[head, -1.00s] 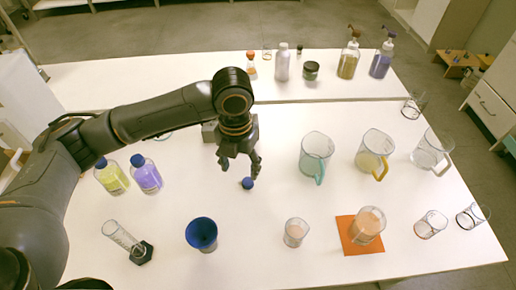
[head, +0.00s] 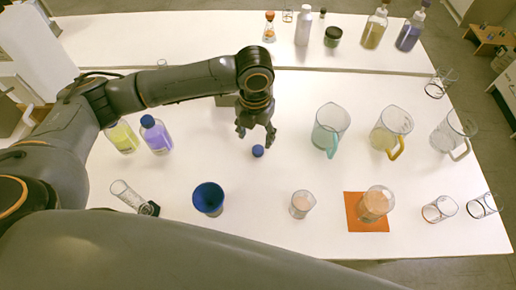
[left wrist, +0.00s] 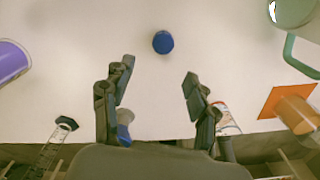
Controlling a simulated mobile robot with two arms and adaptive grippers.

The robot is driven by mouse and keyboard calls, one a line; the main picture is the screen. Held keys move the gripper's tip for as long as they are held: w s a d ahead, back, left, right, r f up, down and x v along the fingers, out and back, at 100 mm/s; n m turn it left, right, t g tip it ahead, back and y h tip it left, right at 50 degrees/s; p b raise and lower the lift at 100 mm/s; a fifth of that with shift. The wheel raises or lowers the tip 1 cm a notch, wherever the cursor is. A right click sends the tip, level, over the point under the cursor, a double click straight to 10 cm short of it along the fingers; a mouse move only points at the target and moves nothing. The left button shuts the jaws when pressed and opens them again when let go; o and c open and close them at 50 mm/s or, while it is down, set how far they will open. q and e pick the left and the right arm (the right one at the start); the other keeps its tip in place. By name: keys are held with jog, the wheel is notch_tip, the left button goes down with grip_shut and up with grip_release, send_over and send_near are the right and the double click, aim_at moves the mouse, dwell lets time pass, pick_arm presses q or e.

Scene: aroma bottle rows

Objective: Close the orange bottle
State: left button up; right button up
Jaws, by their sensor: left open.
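A round blue cap (head: 258,151) lies on the white table, apart from any bottle. It also shows in the left wrist view (left wrist: 163,42), beyond my fingertips. My left gripper (head: 256,134) is open and empty just behind the cap in the head view; its spread fingers (left wrist: 157,82) show in the wrist view. I cannot make out an orange bottle on the front table; my arm hides part of it. A small flask with orange parts (head: 269,28) stands on the back table. My right gripper is not in view.
Yellow (head: 123,137) and purple (head: 156,138) bottles stand at left, near a tilted cylinder (head: 126,193). A blue funnel-like cup (head: 208,197) and small beaker (head: 302,204) are in front. Right are pitchers (head: 330,128), (head: 390,131) and an orange mat (head: 355,222).

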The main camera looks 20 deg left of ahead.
aim_at(258, 149)
pick_arm(q)
notch_tip(258, 149, down, 2)
jog(key=shift+f, duration=0.25)
jog(key=shift+w+d+f, duration=0.1)
jog(key=shift+w+f, duration=0.1)
jog(key=shift+f, duration=0.65)
jog(key=shift+w+a+f, duration=0.1)
jog(key=shift+w+f, duration=0.1)
jog(key=shift+f, duration=0.7)
jog(key=shift+w+d+f, duration=0.1)
jog(key=shift+w+f, duration=0.1)
jog(key=shift+f, duration=0.65)
jog(key=c, duration=0.9)
jog(key=shift+r, duration=0.1)
